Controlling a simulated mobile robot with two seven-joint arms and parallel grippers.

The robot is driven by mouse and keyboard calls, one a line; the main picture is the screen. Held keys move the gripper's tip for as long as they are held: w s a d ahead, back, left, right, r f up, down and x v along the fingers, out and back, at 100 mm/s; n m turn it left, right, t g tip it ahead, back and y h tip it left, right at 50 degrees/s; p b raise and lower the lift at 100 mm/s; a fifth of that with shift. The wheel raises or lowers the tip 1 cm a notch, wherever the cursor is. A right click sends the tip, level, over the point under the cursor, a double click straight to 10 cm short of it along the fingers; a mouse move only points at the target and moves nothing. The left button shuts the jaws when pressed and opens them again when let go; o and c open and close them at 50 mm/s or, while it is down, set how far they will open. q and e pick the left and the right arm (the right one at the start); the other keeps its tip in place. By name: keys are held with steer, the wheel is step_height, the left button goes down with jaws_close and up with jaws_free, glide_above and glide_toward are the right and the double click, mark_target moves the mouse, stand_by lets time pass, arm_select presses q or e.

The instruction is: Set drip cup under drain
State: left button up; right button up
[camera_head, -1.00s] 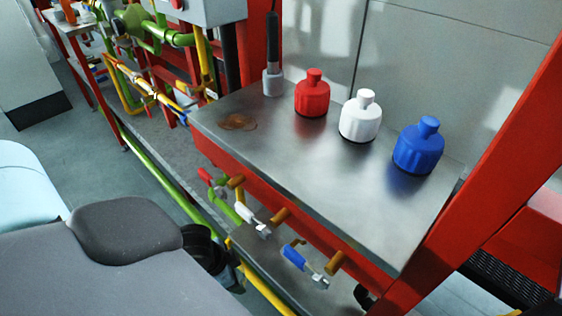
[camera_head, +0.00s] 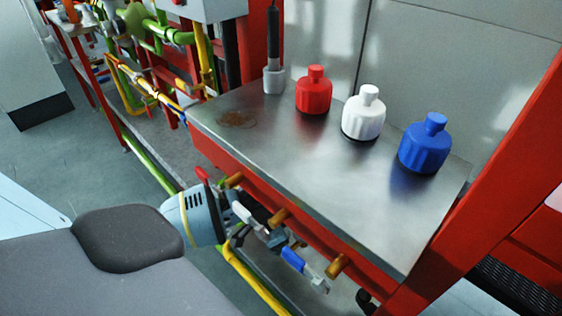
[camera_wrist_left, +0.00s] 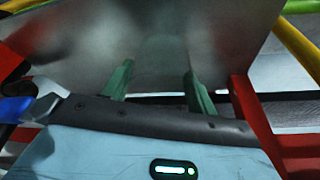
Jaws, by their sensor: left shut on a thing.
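My left gripper (camera_head: 272,240) is low at the front of the steel-topped bench, partly hidden behind the valves. In the left wrist view its two green fingers (camera_wrist_left: 159,72) stand apart with a blurred grey metallic surface beyond them. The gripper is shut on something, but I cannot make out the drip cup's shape. Brown drain stubs stick out of the red bench front: left (camera_head: 235,180), middle (camera_head: 279,217) and right (camera_head: 337,265). Beside them are a red valve handle (camera_head: 203,174), a white one (camera_head: 241,212) and a blue one (camera_head: 292,258). My right gripper is not in view.
A red bottle (camera_head: 313,92), a white bottle (camera_head: 363,115) and a blue bottle (camera_head: 424,145) stand on the bench top (camera_head: 325,165). A brown stain (camera_head: 237,120) marks its left end. A yellow pipe (camera_head: 252,283) runs below, and a red post (camera_head: 480,185) rises at the right.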

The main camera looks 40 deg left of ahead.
arm_select(q)
steer(key=shift+w, duration=0.3)
steer(key=x, duration=0.2)
steer(key=b+x, duration=0.1)
steer(key=shift+s+a+f, duration=0.15)
steer(key=shift+s+a, duration=0.05)
steer(key=shift+s, duration=0.1)
steer(key=shift+f, duration=0.1)
steer(key=shift+f, duration=0.15)
steer(key=o, duration=1.1)
steer(key=shift+c, duration=0.2)
